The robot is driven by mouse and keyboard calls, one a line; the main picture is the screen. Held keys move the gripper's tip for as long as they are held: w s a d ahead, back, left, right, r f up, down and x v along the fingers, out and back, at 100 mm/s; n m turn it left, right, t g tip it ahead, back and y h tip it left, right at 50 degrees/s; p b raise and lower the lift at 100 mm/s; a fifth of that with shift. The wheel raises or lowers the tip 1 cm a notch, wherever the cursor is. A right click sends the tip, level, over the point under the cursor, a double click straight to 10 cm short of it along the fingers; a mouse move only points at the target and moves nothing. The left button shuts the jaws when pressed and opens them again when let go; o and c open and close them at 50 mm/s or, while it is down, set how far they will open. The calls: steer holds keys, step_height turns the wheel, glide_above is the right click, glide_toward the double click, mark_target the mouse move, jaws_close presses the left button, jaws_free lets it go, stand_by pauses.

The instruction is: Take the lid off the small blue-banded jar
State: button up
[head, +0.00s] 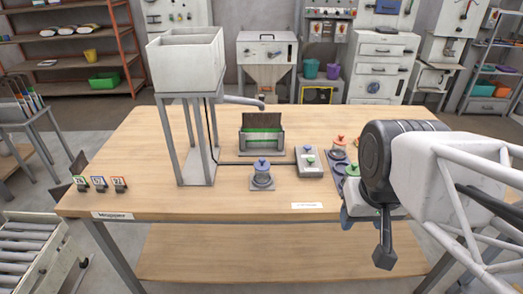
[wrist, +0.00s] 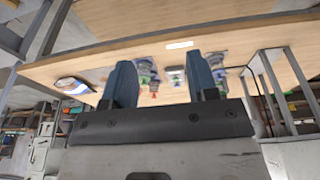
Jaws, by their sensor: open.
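A small jar with a blue lid (head: 262,174) stands upright on a grey pad, at the middle front of the table. Its lid is on; a band on its body is too small to make out.
Jars with an orange lid (head: 339,142) and a green lid (head: 352,169) stand right of a grey control box (head: 309,161). A tall hopper stand (head: 188,140) is to the left. A grey bin (head: 262,140) stands behind.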

steer(key=w, duration=0.1)
steer(key=n+g+y, duration=0.1)
steer(key=n, duration=0.8)
glide_above(262, 159)
steer(key=f, duration=1)
steer(key=shift+s+d+f, duration=0.2)
steer(key=shift+s+d, duration=0.1)
steer(key=shift+d, duration=0.05)
steer(key=shift+f, duration=0.1)
steer(key=shift+w+a+f, duration=0.1)
steer(key=shift+f, duration=1.1)
steer(key=shift+f, duration=0.1)
steer(key=shift+w+a+f, duration=0.15)
steer(key=shift+f, duration=1.1)
steer(key=shift+w+a+f, duration=0.1)
steer(key=shift+w+f, duration=0.05)
steer(key=shift+f, duration=1.1)
